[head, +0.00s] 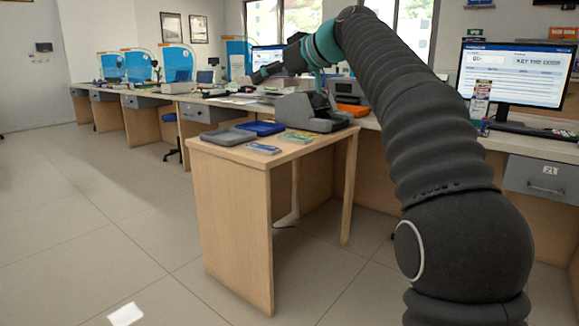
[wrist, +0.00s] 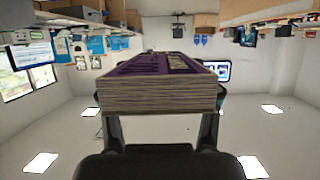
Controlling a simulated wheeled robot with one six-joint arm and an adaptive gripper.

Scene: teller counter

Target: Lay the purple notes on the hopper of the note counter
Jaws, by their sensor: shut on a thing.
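The purple notes (wrist: 160,92) are a thick banded stack, seen end-on in the wrist view with a dark purple top face and pale layered edges. My gripper (wrist: 160,122) is shut on the stack, with a dark finger at each side. In the head view my gripper (head: 274,70) is raised above the small wooden table, up and to the left of the note counter; the notes are too small and dark to make out there. The note counter (head: 312,113) is a grey machine at the table's back right. My arm covers part of the area behind it, and its hopper is not clear.
On the wooden table (head: 230,165) lie a grey tray (head: 228,137), a blue tray (head: 262,128), a blue note bundle (head: 262,149) and a greenish bundle (head: 298,137). An orange item (head: 353,110) is behind the counter. A monitor (head: 515,75) stands at right.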

